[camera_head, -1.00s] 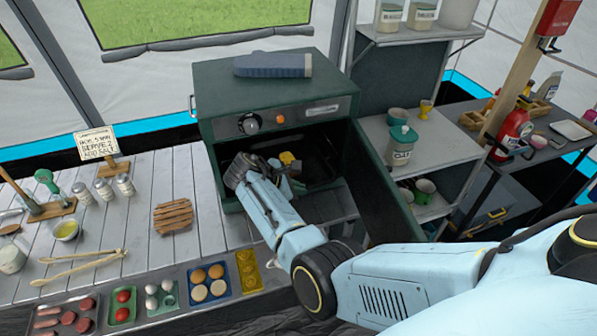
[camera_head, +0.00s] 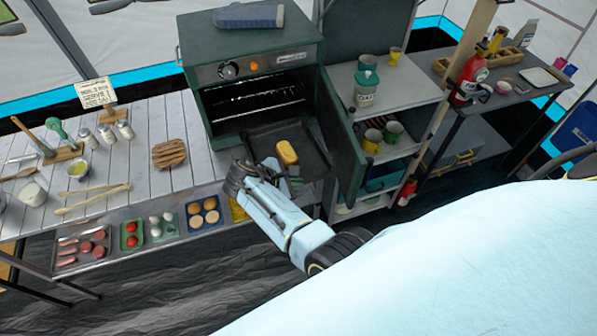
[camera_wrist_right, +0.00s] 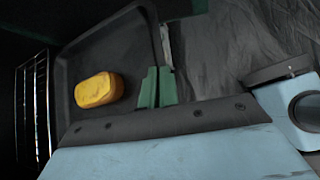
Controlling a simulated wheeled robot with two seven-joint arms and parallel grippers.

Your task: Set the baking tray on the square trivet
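The dark baking tray (camera_head: 312,158) is in front of the open oven, level or nearly so, with a yellow loaf (camera_head: 287,153) on it. My right gripper (camera_head: 295,184) is at the tray's near edge. In the right wrist view its green fingers (camera_wrist_right: 157,88) are closed on the rim of the tray (camera_wrist_right: 82,55), beside the loaf (camera_wrist_right: 98,90). The square trivet (camera_head: 169,153), made of wooden slats, lies empty on the white plank table, left of the oven and tray. My left gripper is not in view.
The green oven (camera_head: 250,45) is open, with a wire rack (camera_head: 260,100) inside. Its door (camera_head: 342,130) stands open to the right of the tray. Tongs (camera_head: 92,198), shakers (camera_head: 107,132) and several food trays (camera_head: 205,212) surround the trivet. Planks beside the trivet are bare.

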